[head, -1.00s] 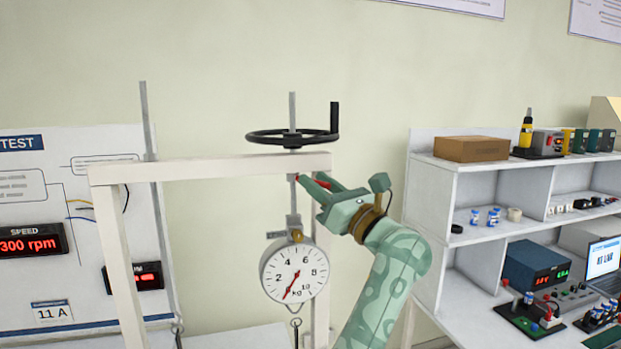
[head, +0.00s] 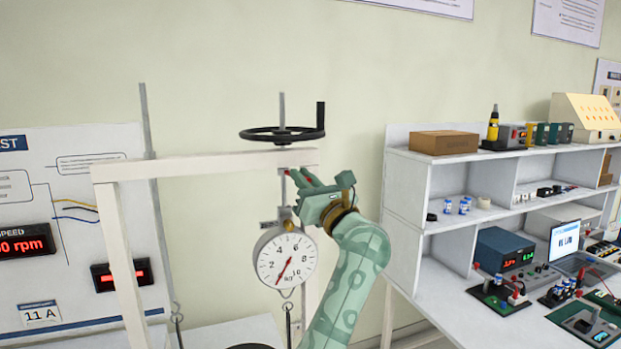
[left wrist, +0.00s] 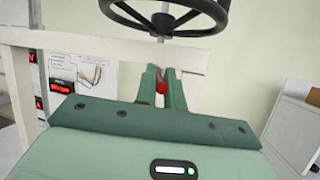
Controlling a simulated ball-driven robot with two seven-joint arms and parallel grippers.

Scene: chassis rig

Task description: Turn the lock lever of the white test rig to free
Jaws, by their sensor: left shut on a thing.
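The white test rig (head: 205,166) is a pale frame with a crossbar, a black handwheel on top and a hanging dial gauge (head: 286,259). My left gripper (head: 297,179) is just below the right end of the crossbar, beside the screw rod. In the left wrist view its green fingers (left wrist: 162,90) are shut on the lock lever (left wrist: 162,87), of which a small red knob shows between them. The rest of the lever is hidden by the fingers and too small to make out, so its angle cannot be told. My right gripper is out of view.
The black handwheel (head: 283,134) with its upright handle is close above my left gripper. The gauge hangs just below it. A white shelf (head: 408,185) with boxes and instruments stands to the right. A test panel (head: 70,240) is behind the rig at left.

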